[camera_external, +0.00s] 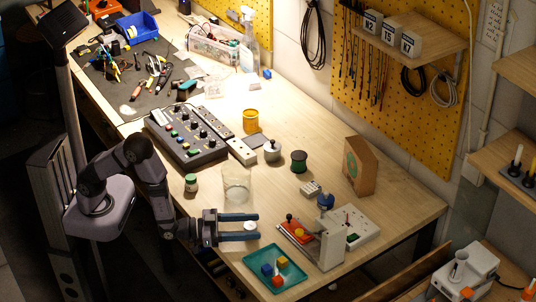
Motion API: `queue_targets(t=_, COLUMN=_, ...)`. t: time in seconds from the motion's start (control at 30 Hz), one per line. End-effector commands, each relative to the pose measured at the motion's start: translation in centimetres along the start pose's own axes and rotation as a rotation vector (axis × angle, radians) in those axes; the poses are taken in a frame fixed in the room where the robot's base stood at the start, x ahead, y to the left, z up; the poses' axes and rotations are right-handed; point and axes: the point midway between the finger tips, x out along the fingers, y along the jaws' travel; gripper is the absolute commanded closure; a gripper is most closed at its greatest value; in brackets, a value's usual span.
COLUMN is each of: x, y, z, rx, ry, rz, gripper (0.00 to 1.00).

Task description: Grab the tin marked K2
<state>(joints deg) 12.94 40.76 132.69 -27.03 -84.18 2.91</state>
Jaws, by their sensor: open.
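No K2 marking is legible in this view, so I cannot tell which container bears it. A yellow tin (250,120) stands upright behind the black control box. A silver lidded pot (272,151) and a dark green spool-like cylinder (299,161) stand to its lower right. A small jar with a green lid (191,183) stands at the left bench edge. My gripper (257,227) is open, its two blue fingers pointing right near the front of the bench. A small white round thing (250,226) shows between the fingers; I cannot tell its height relative to them.
A clear container (237,186) stands just behind my gripper. A teal tray (274,270) with coloured pieces lies in front. A grey-white device with a red top (322,240) is to the right. A black control box (186,137) and a cardboard box (358,168) stand farther back.

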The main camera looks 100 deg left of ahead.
Motion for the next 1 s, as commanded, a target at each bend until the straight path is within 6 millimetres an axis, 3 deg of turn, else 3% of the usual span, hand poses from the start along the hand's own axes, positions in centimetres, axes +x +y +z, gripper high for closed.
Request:
queue_targets(t=0.3, x=0.48, y=0.0, z=0.07, rx=0.001, ry=-0.001, rz=0.001, gripper=0.45)
queue_targets(t=0.5, x=0.46, y=0.0, z=0.06, rx=0.001, ry=-0.001, rz=0.0, gripper=0.9)
queue_targets(t=1.0, x=0.48, y=0.0, z=-0.59, rx=0.0, ry=0.003, rz=0.0, gripper=0.9)
